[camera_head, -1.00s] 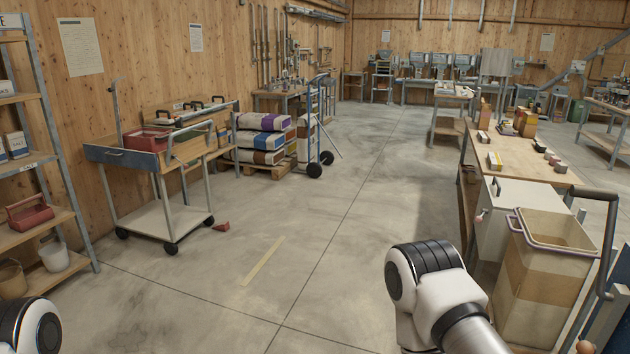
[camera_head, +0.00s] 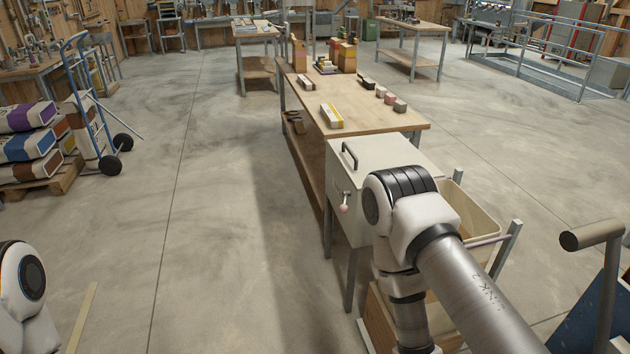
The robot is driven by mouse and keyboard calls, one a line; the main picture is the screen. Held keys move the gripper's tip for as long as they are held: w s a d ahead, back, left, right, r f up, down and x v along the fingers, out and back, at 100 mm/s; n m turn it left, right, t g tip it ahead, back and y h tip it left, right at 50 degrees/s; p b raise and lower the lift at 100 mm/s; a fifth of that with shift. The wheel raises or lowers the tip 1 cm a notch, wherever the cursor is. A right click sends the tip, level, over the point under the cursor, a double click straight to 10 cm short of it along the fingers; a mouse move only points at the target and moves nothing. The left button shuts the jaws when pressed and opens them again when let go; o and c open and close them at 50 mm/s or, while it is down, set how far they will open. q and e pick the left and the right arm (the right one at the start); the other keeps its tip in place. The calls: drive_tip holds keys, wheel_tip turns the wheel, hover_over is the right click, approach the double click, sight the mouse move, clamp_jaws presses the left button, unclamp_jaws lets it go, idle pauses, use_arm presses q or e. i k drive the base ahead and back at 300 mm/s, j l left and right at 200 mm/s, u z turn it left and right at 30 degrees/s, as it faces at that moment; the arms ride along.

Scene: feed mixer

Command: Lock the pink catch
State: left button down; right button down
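The pink catch (camera_head: 344,208) is a small pink-tipped knob on a short metal stem. It sits on the left face of a pale grey box-like mixer (camera_head: 348,172) with a black handle (camera_head: 349,156) on its lid. The lid appears shut. I cannot tell which position the catch is in. My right arm is in front of the mixer's right part and hides some of it. Neither gripper's fingers are visible; only a joint of my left arm shows at the lower left.
A wooden workbench (camera_head: 405,121) with small boxes stands behind the mixer. A cream bin (camera_head: 472,213) is right of it, partly hidden by my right arm. A crank handle (camera_head: 592,235) is at the right. Stacked sacks (camera_head: 28,147) and a blue hand truck (camera_head: 90,120) stand left. The floor between is clear.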

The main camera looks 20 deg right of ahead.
sight(344, 209)
drive_tip(key=i+z, duration=0.1)
drive_tip(key=i, duration=0.75)
drive_tip(key=i+j+z, duration=0.1)
drive_tip(key=i, duration=0.8)
drive_tip(key=z, duration=2.2)
